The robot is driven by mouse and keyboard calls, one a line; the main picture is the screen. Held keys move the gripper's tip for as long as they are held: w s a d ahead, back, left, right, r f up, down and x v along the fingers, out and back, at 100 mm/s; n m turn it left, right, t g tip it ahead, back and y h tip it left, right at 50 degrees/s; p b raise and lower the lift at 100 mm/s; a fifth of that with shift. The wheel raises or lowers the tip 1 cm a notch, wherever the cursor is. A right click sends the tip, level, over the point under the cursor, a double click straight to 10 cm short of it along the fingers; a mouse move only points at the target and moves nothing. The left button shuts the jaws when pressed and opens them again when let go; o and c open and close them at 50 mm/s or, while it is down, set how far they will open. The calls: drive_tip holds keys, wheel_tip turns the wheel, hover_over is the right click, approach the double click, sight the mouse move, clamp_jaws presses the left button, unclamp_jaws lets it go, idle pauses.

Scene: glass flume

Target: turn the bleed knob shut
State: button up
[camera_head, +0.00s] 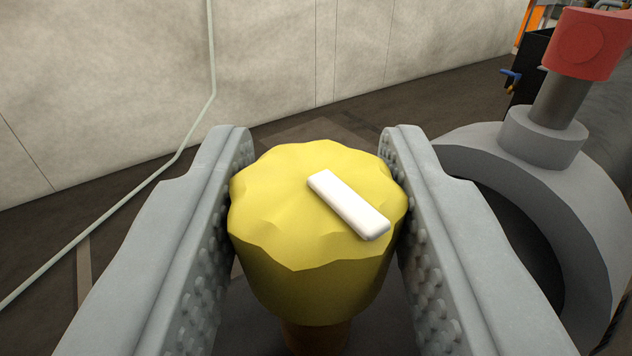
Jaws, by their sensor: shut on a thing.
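The bleed knob (290,225) is yellow with a scalloped edge and sits in the lower middle of the view. A white bar (348,205) on its top face slants from upper left to lower right. My gripper (316,190) has one grey studded finger on each side of the knob and is shut on it. A brownish stem (316,338) shows under the knob, mostly hidden by it.
A large grey round flange or pipe (480,150) stands close on the right, with a red-capped post (587,45) on it. A blue-handled valve (511,76) is behind. A pale wall (110,80) with a thin pipe (212,60) is at the back left. Dark floor lies between.

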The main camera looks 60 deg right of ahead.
drive_tip(key=shift+r, duration=0.1)
drive_tip(key=o, duration=0.9)
drive_tip(key=v, duration=1.7)
drive_tip(key=shift+s+a, duration=0.1)
drive_tip(key=shift+a, duration=0.05)
